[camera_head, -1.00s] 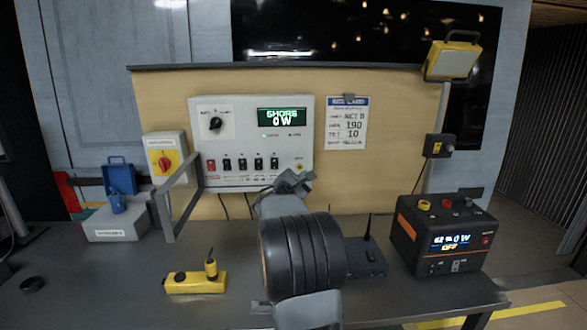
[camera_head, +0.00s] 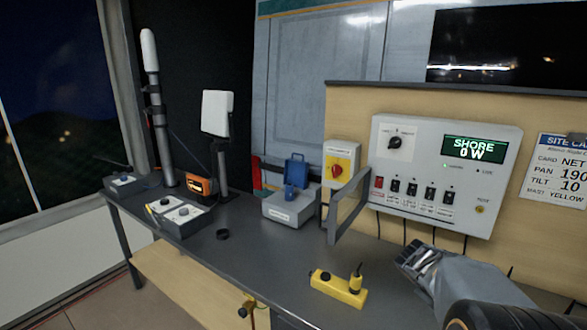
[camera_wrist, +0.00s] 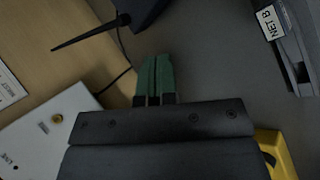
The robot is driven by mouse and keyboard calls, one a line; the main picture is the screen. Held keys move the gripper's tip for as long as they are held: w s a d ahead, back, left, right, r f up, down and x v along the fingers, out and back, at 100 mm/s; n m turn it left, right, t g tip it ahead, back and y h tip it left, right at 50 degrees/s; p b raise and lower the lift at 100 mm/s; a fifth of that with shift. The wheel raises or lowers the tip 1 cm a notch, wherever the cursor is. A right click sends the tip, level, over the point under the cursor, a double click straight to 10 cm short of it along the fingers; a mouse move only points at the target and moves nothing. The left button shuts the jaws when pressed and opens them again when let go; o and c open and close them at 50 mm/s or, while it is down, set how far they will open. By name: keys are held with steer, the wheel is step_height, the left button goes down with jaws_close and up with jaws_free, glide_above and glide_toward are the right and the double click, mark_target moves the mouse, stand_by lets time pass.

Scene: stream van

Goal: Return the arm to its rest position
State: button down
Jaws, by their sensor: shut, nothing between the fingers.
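My gripper (camera_head: 418,258) is at the lower right of the head view, in front of the white switch panel (camera_head: 440,200) and above the bench. In the wrist view its two green fingertips (camera_wrist: 154,78) lie together, shut with nothing between them. The yellow pendant box (camera_head: 338,288) lies on the bench to the left of my gripper, apart from it. A yellow thing also shows at the lower right of the wrist view (camera_wrist: 279,153). My forearm runs off the lower right corner of the head view.
A grey bracket frame (camera_head: 347,207) stands out beside the panel, left of my gripper. A grey-and-blue box (camera_head: 290,207), a black ring (camera_head: 222,234) and a control box (camera_head: 180,215) stand on the grey bench (camera_head: 250,262). In the wrist view a dark box with an antenna (camera_wrist: 92,33) is close by.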

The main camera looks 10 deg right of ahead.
steer(key=s+a+r+t+y+p, duration=0.1)
steer(key=s+a+r+y+p, duration=0.1)
steer(key=a, duration=0.6)
steer(key=s+a+r+m+t+y+p, duration=0.1)
steer(key=s+a+r+y+p, duration=0.1)
steer(key=a, duration=0.7)
steer(key=s+a+r+m+t+y+p, duration=0.1)
steer(key=s+a+r+t+y+p, duration=0.1)
steer(key=a, duration=0.7)
steer(key=r+y+p, duration=0.1)
steer(key=r+y, duration=0.1)
steer(key=shift+s+y, duration=0.25)
steer(key=shift+y, duration=0.05)
steer(key=shift+f, duration=0.1)
